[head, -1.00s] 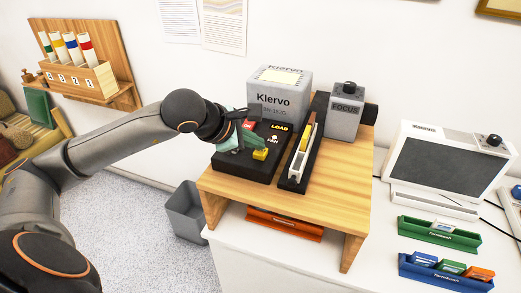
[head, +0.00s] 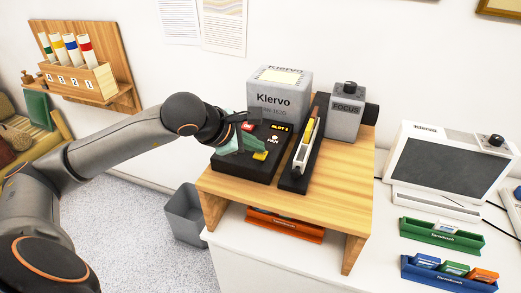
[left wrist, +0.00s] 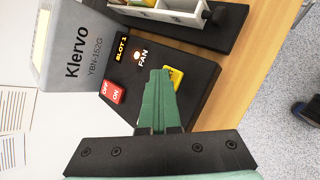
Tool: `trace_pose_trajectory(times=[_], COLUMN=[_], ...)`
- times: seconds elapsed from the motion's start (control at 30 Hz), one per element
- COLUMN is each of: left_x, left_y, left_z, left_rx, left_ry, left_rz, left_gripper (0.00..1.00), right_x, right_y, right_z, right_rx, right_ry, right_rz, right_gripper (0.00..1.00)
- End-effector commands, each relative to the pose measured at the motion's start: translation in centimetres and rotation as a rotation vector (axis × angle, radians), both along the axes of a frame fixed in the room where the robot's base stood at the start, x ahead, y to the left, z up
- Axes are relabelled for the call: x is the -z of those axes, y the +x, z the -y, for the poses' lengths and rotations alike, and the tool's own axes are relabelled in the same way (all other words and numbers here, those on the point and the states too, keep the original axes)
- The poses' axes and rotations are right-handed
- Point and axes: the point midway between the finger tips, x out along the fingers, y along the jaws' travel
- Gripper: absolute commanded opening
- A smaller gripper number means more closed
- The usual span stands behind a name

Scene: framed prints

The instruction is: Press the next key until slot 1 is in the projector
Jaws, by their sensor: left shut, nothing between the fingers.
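The grey Klervo projector (head: 279,98) stands on a wooden stand, with a black control panel in front. Its small display (head: 280,128) reads SLOT 1, and it also shows in the left wrist view (left wrist: 122,48). A yellow key (head: 260,156) sits on the panel; in the wrist view the yellow key (left wrist: 174,78) is partly hidden by my fingers. My left gripper (left wrist: 160,74) is shut and empty, its green fingertips right beside the key; I cannot tell if they touch it. A white slide tray (head: 303,152) lies in the black track. My right gripper is not in view.
A red OFF/ON switch (left wrist: 112,92) and a FAN lamp (left wrist: 137,49) are close to my fingers. A grey FOCUS box (head: 346,112) stands behind the track. A viewer screen (head: 440,160) and slide racks (head: 440,236) are at the right.

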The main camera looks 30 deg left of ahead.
Motion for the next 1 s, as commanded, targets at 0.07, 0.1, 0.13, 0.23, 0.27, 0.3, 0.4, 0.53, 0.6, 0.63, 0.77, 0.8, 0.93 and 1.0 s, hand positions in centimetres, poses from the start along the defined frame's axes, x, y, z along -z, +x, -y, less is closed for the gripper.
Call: trace_pose_trajectory(times=[0.07, 0.1, 0.13, 0.23, 0.27, 0.3, 0.4, 0.53, 0.6, 0.63, 0.77, 0.8, 0.93, 1.0], left_x=[0.2, 0.2, 0.2, 0.2, 0.2, 0.1, -0.1, -0.8, -1.2, -1.4, -2.2, -2.3, -2.4, -2.4], left_y=[0.0, 0.0, 0.0, 0.0, 0.0, 0.0, 0.0, 0.0, 0.0, 0.0, 0.0, 0.0, 0.0, 0.0], left_z=[0.0, 0.0, 0.0, 0.0, 0.0, 0.0, 0.0, 0.0, 0.0, 0.0, 0.0, 0.0, 0.0, 0.0], left_rx=[0.000, -0.001, -0.001, -0.001, 0.000, 0.000, -0.001, 0.000, 0.000, -0.001, 0.001, 0.001, 0.000, 0.000], left_ry=[0.001, 0.001, 0.001, 0.001, 0.001, 0.001, 0.001, 0.001, 0.001, 0.000, 0.000, 0.000, 0.000, 0.000], left_rz=[-0.003, -0.003, -0.003, -0.003, -0.004, -0.004, -0.003, -0.003, -0.003, -0.003, -0.002, -0.002, -0.001, -0.001], left_gripper=[0.00, 0.00, 0.00, 0.00, 0.00, 0.00, 0.00, 0.00, 0.00, 0.00, 0.00, 0.00, 0.00, 0.00], right_x=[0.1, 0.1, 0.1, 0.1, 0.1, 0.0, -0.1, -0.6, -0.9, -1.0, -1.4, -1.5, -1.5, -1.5], right_y=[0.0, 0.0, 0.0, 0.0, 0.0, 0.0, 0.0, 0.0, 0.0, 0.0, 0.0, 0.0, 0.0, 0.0], right_z=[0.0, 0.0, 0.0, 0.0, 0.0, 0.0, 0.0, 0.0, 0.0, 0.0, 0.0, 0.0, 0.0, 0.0], right_rx=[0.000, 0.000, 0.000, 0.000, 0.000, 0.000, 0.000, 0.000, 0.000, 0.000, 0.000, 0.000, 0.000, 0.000], right_ry=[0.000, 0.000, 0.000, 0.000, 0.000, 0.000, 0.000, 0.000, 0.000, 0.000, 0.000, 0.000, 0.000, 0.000], right_rz=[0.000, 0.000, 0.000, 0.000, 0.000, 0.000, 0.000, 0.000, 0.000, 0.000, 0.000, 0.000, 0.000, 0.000], right_gripper=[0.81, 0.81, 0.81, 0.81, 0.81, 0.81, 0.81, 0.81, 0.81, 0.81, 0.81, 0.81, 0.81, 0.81])
